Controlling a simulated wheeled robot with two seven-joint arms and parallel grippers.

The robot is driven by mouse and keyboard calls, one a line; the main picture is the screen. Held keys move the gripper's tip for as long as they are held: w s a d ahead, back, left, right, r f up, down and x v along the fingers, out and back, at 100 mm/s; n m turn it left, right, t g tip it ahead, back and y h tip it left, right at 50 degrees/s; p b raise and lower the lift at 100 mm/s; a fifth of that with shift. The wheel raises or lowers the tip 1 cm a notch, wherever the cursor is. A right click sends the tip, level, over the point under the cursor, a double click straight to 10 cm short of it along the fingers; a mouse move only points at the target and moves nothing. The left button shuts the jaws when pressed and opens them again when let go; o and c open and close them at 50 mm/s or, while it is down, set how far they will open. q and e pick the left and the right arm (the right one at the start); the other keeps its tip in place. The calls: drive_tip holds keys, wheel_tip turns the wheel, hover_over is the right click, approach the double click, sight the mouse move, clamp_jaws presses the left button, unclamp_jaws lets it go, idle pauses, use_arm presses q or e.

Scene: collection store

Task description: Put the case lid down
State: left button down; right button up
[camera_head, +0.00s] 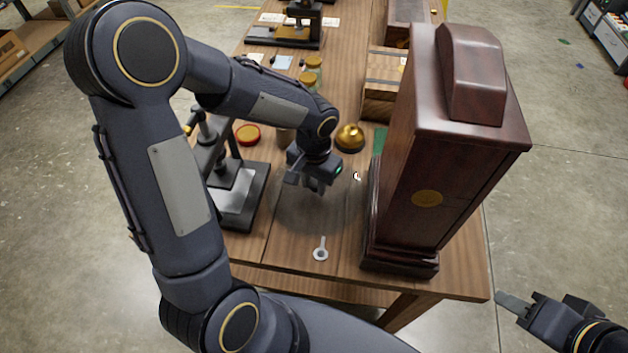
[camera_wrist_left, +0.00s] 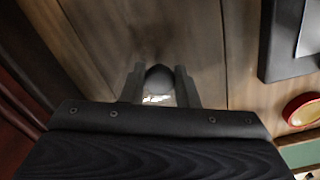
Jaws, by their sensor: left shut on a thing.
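My left gripper (camera_head: 318,187) points down over the wooden table, between the black stand and the tall dark case. In the left wrist view its fingers (camera_wrist_left: 160,88) are shut on a dark rounded knob (camera_wrist_left: 159,77), which I take as the grip of the case lid. A bright patch lies just below the knob. The rest of the lid cannot be made out clearly; a faint dark round patch shows around the gripper in the head view. My right gripper (camera_head: 540,302) is at the lower right, beside the table; its jaw opening cannot be judged.
The tall dark wooden case (camera_head: 440,150) stands right of my left gripper. A black stand (camera_head: 240,195) is at left. Behind are a brass bell (camera_head: 349,138), a red-rimmed dish (camera_head: 248,134) and jars (camera_head: 310,75). A small pale key-like piece (camera_head: 320,249) lies near the front edge.

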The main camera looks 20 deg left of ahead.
use_arm(q)
drive_tip(key=shift+f, duration=0.2)
drive_tip(key=c, duration=1.1)
unclamp_jaws()
